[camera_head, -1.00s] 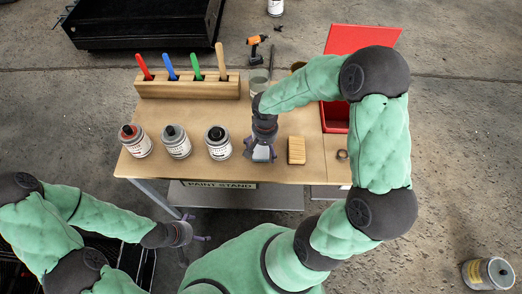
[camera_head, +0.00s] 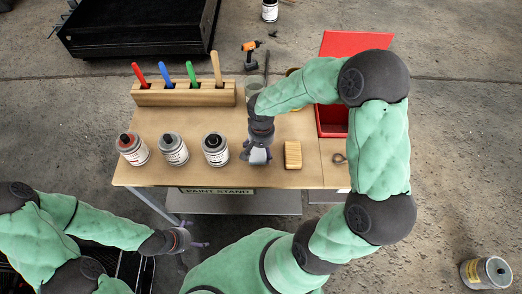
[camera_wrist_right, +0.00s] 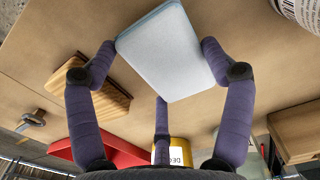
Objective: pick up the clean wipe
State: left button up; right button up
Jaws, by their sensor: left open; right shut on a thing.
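The clean wipe is a pale blue-white flat pad, seen large in the right wrist view (camera_wrist_right: 170,52) and small in the head view (camera_head: 257,156). My right gripper (camera_head: 257,152) is over the front middle of the wooden table, with its fingers around the wipe. In the right wrist view its fingers (camera_wrist_right: 160,62) press on the left and right edges of the wipe, and a third finger stands behind. My left gripper (camera_head: 192,243) is open and empty, low in front of the table's front edge.
A wooden block brush (camera_head: 293,155) lies just right of my right gripper. Several paint cans, such as the black-topped one (camera_head: 215,149), stand to its left. A wooden rack (camera_head: 185,95) with coloured handles is behind. A red bin (camera_head: 331,121) stands at the right.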

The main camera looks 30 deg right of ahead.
jog(key=s+a+r+p, duration=0.5)
jog(key=s+a+r, duration=0.4)
jog(key=s+r, duration=0.1)
jog(key=shift+a+r, duration=0.35)
jog(key=shift+r, duration=0.05)
